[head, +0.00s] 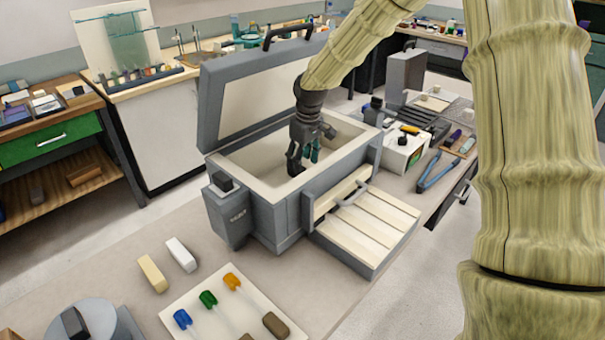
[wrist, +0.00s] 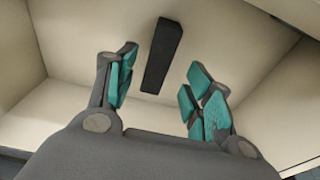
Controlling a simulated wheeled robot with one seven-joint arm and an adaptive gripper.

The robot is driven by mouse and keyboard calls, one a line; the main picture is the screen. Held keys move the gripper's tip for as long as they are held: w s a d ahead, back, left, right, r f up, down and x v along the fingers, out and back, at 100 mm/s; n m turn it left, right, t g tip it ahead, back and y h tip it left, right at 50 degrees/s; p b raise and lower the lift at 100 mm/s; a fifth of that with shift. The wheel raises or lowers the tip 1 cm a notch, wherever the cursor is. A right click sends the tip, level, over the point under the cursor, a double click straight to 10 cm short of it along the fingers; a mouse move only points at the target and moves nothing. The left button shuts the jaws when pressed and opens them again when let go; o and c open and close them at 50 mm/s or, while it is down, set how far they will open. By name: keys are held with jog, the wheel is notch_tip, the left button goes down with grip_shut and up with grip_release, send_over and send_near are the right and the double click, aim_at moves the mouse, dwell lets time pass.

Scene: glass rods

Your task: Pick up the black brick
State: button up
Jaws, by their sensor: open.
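The black brick (wrist: 162,56) is a long, dark bar inside the pale-lined grey box (head: 290,222). In the wrist view it lies on the pale floor, beyond and between the fingertips, and nothing grips it. My gripper (head: 304,160) reaches down into the open box in the head view, where I cannot make out the brick. In the wrist view my gripper (wrist: 163,78) is open, with its teal-padded fingers spread on either side of the brick's near end.
The box walls stand close around my gripper, and its raised lid (head: 255,90) is behind. A slatted drawer (head: 365,230) sticks out in front. A white tray (head: 225,305) with coloured-handled rods lies on the bench, near a white block (head: 181,254) and a cream block (head: 152,273).

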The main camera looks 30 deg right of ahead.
jog(key=shift+w+f+p, duration=0.15)
jog(key=shift+f+p, duration=0.25)
jog(key=shift+f, duration=0.8)
jog(key=shift+w+f+p, duration=0.15)
jog(key=shift+f+p, duration=0.2)
jog(key=shift+f, duration=0.85)
grip_shut()
